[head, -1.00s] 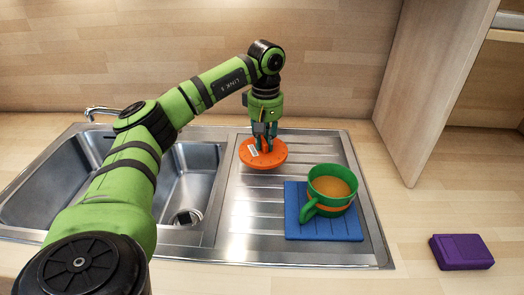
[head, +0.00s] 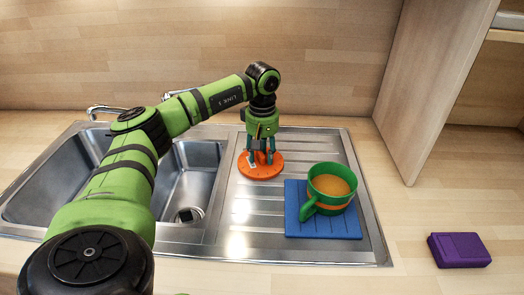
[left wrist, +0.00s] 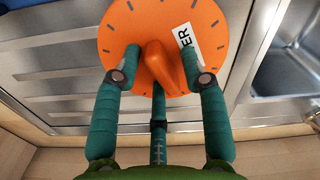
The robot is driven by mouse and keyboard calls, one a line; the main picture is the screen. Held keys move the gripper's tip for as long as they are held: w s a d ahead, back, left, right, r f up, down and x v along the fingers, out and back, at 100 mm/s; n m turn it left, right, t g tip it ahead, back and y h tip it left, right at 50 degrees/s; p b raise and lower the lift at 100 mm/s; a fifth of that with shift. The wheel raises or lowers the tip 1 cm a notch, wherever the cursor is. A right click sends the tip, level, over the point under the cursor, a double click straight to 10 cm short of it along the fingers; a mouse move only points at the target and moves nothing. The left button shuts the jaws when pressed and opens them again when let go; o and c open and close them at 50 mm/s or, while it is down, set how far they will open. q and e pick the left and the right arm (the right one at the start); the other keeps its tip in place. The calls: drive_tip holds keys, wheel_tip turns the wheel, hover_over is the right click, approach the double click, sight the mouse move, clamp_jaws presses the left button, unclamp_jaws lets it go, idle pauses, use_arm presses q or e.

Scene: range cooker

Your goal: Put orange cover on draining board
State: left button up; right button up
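The orange cover (head: 262,171), a round disc with dark edge marks and a white label, lies on the draining board (head: 238,215) just right of the sink bowls, and looks flat. My left gripper (head: 262,158) is right above it, pointing down with its fingers spread. In the left wrist view the left gripper (left wrist: 160,68) has its teal fingers on either side of the cover's raised orange handle (left wrist: 163,70), with gaps visible. The cover also shows there (left wrist: 165,22). My right gripper is not in view.
A green cup (head: 331,187) with orange-brown contents stands on a blue mat (head: 325,226) on the board's right front part. A purple box (head: 459,250) lies on the counter at right. The sink bowls (head: 187,185) are left, with a tap (head: 105,110) behind. A wooden panel (head: 430,90) stands back right.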

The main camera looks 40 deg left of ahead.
use_arm(q)
drive_tip(key=shift+r, duration=0.3)
wheel_tip(320, 180, up, 12)
drive_tip(key=b, duration=0.1)
idle(0.3)
drive_tip(key=shift+f, duration=0.15)
idle(0.4)
